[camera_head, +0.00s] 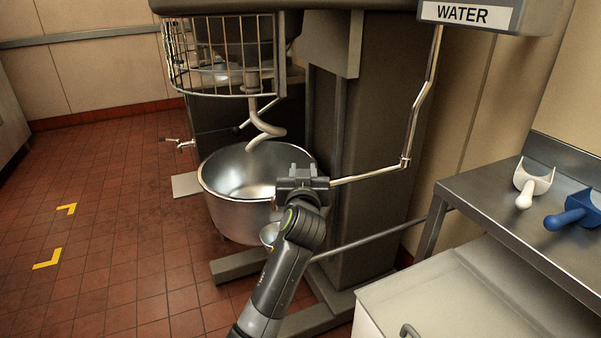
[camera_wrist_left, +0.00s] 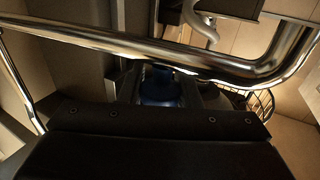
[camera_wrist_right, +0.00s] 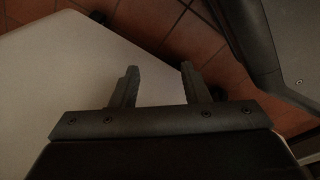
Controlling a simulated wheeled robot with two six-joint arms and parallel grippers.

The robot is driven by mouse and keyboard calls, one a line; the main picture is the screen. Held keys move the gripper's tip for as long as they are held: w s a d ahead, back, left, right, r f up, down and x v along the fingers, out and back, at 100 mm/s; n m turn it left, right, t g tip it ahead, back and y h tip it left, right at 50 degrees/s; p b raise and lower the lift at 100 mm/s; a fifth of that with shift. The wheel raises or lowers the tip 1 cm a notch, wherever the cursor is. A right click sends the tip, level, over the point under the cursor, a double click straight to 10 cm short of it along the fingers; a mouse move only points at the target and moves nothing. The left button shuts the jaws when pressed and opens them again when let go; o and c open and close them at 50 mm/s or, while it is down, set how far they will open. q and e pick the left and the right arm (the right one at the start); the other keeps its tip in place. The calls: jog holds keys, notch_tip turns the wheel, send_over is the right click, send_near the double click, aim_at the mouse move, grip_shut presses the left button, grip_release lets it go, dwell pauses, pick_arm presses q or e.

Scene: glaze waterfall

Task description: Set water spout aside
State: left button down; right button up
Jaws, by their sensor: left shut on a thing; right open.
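The water spout (camera_head: 372,172) is a shiny metal pipe. It drops from the box labelled WATER (camera_head: 465,14), bends, and runs left to my left gripper (camera_head: 302,172). That gripper is shut on the spout at the right rim of the steel mixing bowl (camera_head: 238,205) and hides the spout's end. In the left wrist view the spout (camera_wrist_left: 150,48) crosses close in front of the jaws, with its bend at the right. My right gripper (camera_wrist_right: 160,78) shows only in its own wrist view, open and empty.
The mixer's wire guard (camera_head: 222,62) is raised above the bowl, with the spiral hook (camera_head: 265,132) below it. A steel table (camera_head: 480,190) at right holds a white scoop (camera_head: 531,182) and a blue scoop (camera_head: 575,210). A pale bin (camera_head: 450,300) stands at front right. Floor at left is clear.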

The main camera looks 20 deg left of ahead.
pick_arm(q)
jog(key=shift+s+d, duration=0.35)
jog(key=shift+d, duration=0.05)
jog(key=shift+f+n+y, duration=0.1)
jog(key=shift+n+y, duration=0.2)
jog(key=shift+y, duration=0.1)
pick_arm(e)
jog(key=shift+w+r, duration=0.15)
jog(key=shift+r, duration=0.05)
pick_arm(q)
jog(key=shift+f, duration=0.1)
jog(key=c, duration=1.4)
grip_release()
jog(key=o, duration=0.3)
jog(key=shift+s+d, duration=0.2)
